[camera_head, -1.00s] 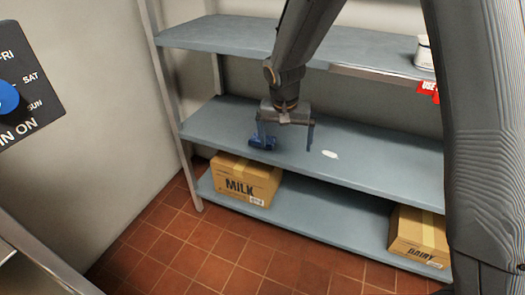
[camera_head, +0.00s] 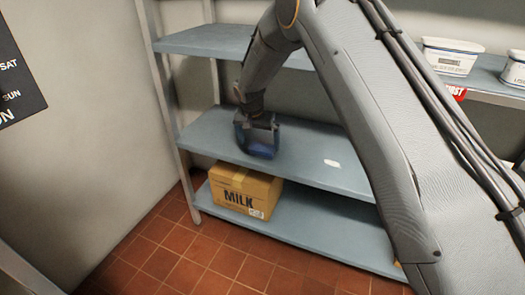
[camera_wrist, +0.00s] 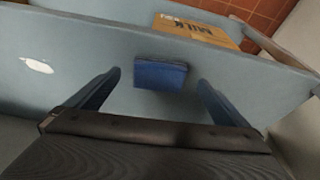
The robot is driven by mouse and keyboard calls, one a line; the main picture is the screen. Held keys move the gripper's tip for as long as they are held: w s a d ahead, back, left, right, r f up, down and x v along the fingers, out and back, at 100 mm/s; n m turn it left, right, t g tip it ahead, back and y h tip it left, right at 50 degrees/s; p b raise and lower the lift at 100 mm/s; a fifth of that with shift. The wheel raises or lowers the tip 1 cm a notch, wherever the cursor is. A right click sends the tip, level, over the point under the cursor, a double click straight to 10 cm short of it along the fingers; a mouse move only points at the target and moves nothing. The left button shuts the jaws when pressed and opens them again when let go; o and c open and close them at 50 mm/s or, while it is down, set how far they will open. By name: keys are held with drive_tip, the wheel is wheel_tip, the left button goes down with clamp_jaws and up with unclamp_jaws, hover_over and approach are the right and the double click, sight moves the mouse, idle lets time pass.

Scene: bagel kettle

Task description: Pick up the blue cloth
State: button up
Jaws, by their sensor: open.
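The blue cloth (camera_wrist: 160,75) is a small folded block lying on the middle shelf (camera_head: 310,168). In the wrist view it sits between and just ahead of the two fingertips of my gripper (camera_wrist: 159,78), with space on both sides. My gripper is open and empty. In the head view my gripper (camera_head: 257,148) is low over the middle shelf, at its left part. The cloth (camera_head: 262,152) shows there only partly, behind and between the fingers.
A cardboard milk box (camera_head: 245,191) stands on the lower shelf, below the cloth. A white spot (camera_head: 332,163) lies on the middle shelf to the right. White tubs (camera_head: 452,57) stand on the upper shelf at right. A shelf post (camera_head: 167,100) and wall are at left.

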sight(262, 148)
drive_tip(key=shift+w+d+f, duration=0.1)
drive_tip(key=shift+w+d, duration=0.15)
drive_tip(key=shift+w, duration=0.65)
drive_tip(key=x, duration=0.4)
drive_tip(key=shift+w+f, duration=0.15)
drive_tip(key=shift+f, duration=0.25)
drive_tip(key=c, duration=1)
